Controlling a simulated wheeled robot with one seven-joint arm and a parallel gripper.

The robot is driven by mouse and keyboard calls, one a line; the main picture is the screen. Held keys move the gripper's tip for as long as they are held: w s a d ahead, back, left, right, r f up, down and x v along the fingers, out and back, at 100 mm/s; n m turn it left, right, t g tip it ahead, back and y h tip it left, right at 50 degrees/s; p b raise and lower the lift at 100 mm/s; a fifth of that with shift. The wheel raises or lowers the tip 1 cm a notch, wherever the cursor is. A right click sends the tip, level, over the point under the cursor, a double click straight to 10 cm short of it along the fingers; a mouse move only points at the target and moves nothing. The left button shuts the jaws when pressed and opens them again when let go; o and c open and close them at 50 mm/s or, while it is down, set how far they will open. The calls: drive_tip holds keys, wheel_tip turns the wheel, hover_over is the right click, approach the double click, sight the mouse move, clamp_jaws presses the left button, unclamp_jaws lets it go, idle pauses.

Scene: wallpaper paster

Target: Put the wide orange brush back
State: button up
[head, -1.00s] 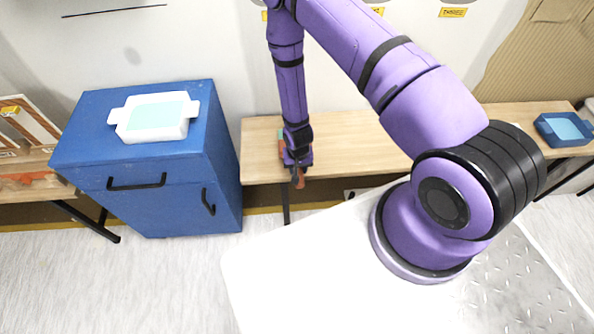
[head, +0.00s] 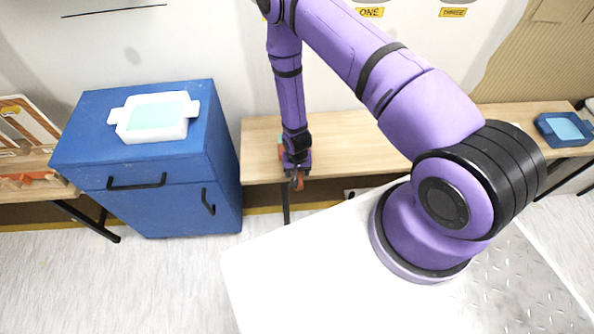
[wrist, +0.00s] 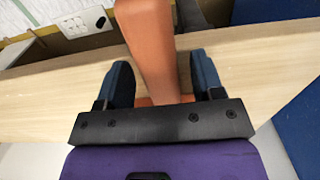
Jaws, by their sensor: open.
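An orange handle-like piece, which looks like part of the wide orange brush (wrist: 150,45), runs between my fingers in the wrist view. In the head view orange shows just below my gripper (head: 298,184). My gripper (wrist: 163,82) is open, with one dark finger on each side of the orange piece and a visible gap at each side. It is low over the front edge of the wooden bench (head: 365,147). The brush's far end is out of the wrist view and mostly hidden by my wrist in the head view.
A blue cabinet (head: 150,210) stands left of my gripper, with a white tray (head: 155,133) on top. A blue tray (head: 548,137) sits at the bench's right end. Orange and white items (head: 30,180) lie at far left. The bench right of my gripper is clear.

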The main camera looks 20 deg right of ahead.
drive_tip(key=w+d+r+n+t, duration=0.1)
drive_tip(key=w+r, duration=0.1)
drive_tip(key=r, duration=2.1)
drive_tip(key=w+d+r+n+t, duration=0.1)
drive_tip(key=w+r, duration=0.1)
drive_tip(key=r, duration=2.2)
drive_tip(key=s+d+r+t, duration=0.25)
drive_tip(key=s+r, duration=0.85)
drive_tip(key=r, duration=0.6)
drive_tip(key=s+d+r, duration=0.1)
drive_tip(key=s+r, duration=0.2)
drive_tip(key=s, duration=0.4)
drive_tip(key=s+d+r+n, duration=0.1)
drive_tip(key=s+r, duration=0.2)
drive_tip(key=s, duration=0.4)
drive_tip(key=shift+s+d+r+n+t, duration=0.15)
drive_tip(key=shift+s+n+t, duration=0.1)
drive_tip(key=shift+n+t, duration=0.1)
